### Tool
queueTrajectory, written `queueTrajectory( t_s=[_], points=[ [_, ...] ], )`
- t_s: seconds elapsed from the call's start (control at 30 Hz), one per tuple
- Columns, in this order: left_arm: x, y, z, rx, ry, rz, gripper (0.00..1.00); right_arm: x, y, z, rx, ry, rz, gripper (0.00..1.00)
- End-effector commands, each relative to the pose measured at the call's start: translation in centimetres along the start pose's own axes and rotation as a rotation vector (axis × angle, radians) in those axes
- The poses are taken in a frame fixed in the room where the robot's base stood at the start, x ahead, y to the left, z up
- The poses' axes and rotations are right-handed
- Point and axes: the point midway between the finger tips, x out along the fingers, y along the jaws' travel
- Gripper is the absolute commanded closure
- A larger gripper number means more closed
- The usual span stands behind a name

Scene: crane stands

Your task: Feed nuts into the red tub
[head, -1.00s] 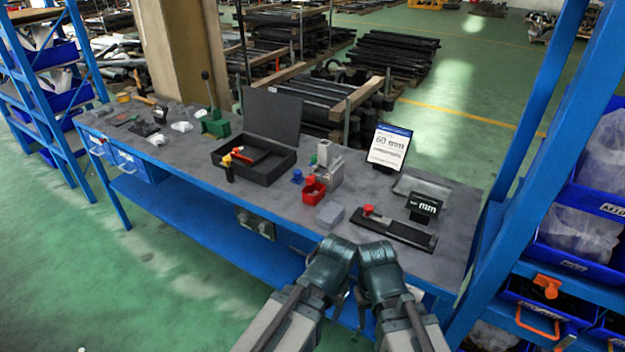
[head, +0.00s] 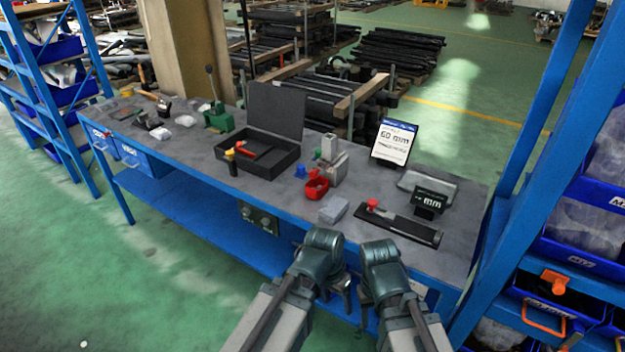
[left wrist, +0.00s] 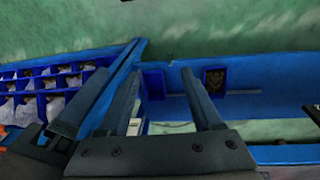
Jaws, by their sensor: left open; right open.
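The small red tub (head: 317,187) stands upright on the grey bench top, in front of a grey-white device with a green part (head: 331,160). I cannot make out any nuts inside it or nearby. My left gripper (head: 341,294) hangs low in front of the bench edge, pointing down. In the left wrist view its two fingers (left wrist: 158,74) are apart with nothing between them. My right gripper (head: 368,308) hangs beside it, open, partly hidden by its own wrist. Both are well short of the tub.
A clear block (head: 334,209) lies in front of the tub. A blue rack with bins (head: 585,225) stands right.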

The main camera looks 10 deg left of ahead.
Motion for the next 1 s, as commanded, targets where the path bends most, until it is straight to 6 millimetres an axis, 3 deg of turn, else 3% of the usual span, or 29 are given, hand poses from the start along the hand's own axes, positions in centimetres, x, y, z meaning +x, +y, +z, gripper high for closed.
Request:
queueTrajectory(
  t_s=[0.03,0.17,0.27,0.4,0.6,0.7,0.83,1.0],
  points=[
    [1.3,-0.5,-1.5,0.018,0.085,0.075,0.34,1.7,-0.2,-0.1,0.0,0.0,0.0,0.5],
    [0.7,-1.6,-6.2,0.074,0.38,0.243,0.34,3.8,-0.4,-0.2,0.0,0.0,0.0,0.5],
    [-1.4,-4.0,-9.6,0.083,0.635,0.302,0.34,5.4,-0.5,-0.3,0.0,0.0,0.0,0.5],
    [-5.5,-9.7,-12.8,0.043,0.987,0.284,0.34,7.5,-0.7,-0.4,-0.001,0.0,0.0,0.5],
    [-10.7,-18.5,-13.3,-0.072,1.332,0.151,0.34,9.4,-0.9,-0.6,-0.001,0.0,0.0,0.5],
    [-12.3,-21.4,-12.7,-0.12,1.42,0.093,0.34,9.9,-0.9,-0.6,-0.001,0.0,0.0,0.5],
    [-13.3,-23.2,-12.3,-0.153,1.472,0.053,0.34,10.1,-1.0,-0.6,-0.001,0.0,0.0,0.5],
    [-13.5,-23.5,-12.3,-0.158,1.48,0.047,0.34,10.0,-1.0,-0.6,-0.001,0.0,0.0,0.5]
  ],
)
